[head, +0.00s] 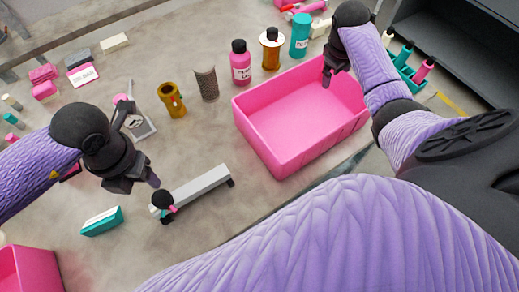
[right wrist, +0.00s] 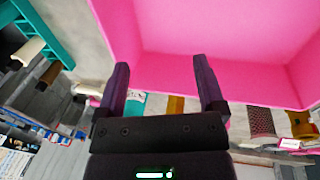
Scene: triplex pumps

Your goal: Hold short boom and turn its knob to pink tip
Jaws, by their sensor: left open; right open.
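The short boom (head: 200,188) is a light grey bar with dark ends, lying on the table in the lower middle of the head view. At its left end is a black knob (head: 162,198) with small pink and teal-green parts showing beside it. My left gripper (head: 142,184) is open just above and left of the knob, with no visible hold on the boom. My right gripper (head: 328,78) is open and empty over the pink bin (head: 303,147), far from the boom. In the right wrist view its two fingers (right wrist: 160,78) are apart, with the bin's pink wall beyond.
A teal-and-white block (head: 101,221) lies left of the boom. A grey bracket (head: 142,124), a gold cup (head: 172,100), a mesh cylinder (head: 206,83) and bottles (head: 240,63) stand behind. Another pink bin (head: 30,270) is at lower left. Table around the boom is mostly clear.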

